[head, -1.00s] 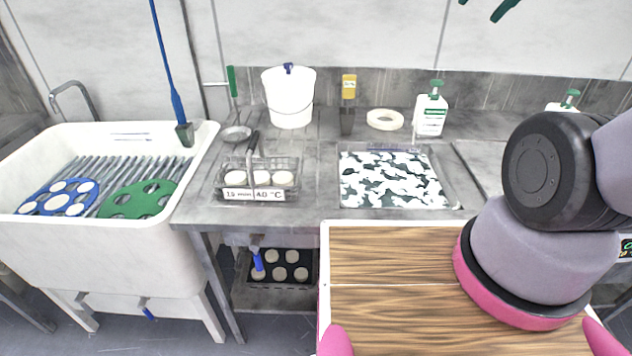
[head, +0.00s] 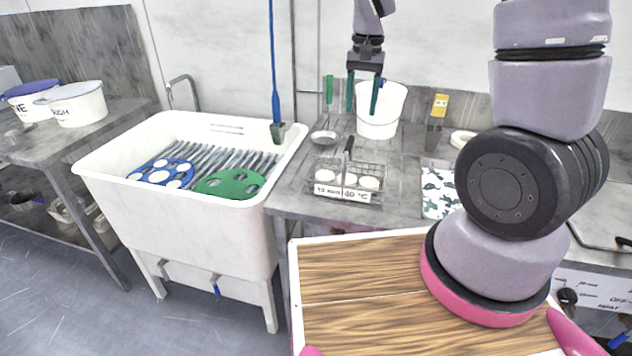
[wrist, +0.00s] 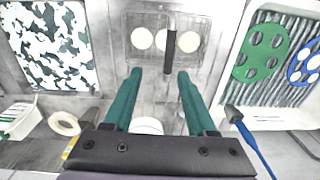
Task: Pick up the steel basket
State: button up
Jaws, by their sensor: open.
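The steel basket (head: 372,172) is a wire basket with a dark upright handle (head: 348,148) and a label on its front. It stands on the steel counter just right of the sink and holds three pale round discs. My gripper (head: 361,112) is open and empty, pointing down above and behind the basket. In the wrist view, the basket (wrist: 148,22) lies ahead of my green fingertips (wrist: 160,72), and its dark handle (wrist: 170,52) shows between the lines of the two fingers. The fingers look apart from the handle.
A white bucket (head: 378,124) stands behind the basket, close to my gripper. A strainer (head: 325,134) lies at its back left. The white sink (head: 200,215) with blue and green discs is at left. A patterned mat (head: 437,190) lies at right.

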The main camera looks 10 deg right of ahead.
aim_at(349, 142)
jog(key=shift+w+a+f, duration=0.2)
jog(key=shift+a+f, duration=0.65)
jog(key=shift+f, duration=0.05)
notch_tip(349, 142, down, 5)
jog(key=shift+a+r, duration=0.15)
jog(key=f, duration=0.5)
jog(key=shift+w+f, duration=0.2)
jog(key=shift+f, duration=0.1)
jog(key=shift+c, duration=0.4)
grip_shut()
jog(key=shift+r, duration=0.1)
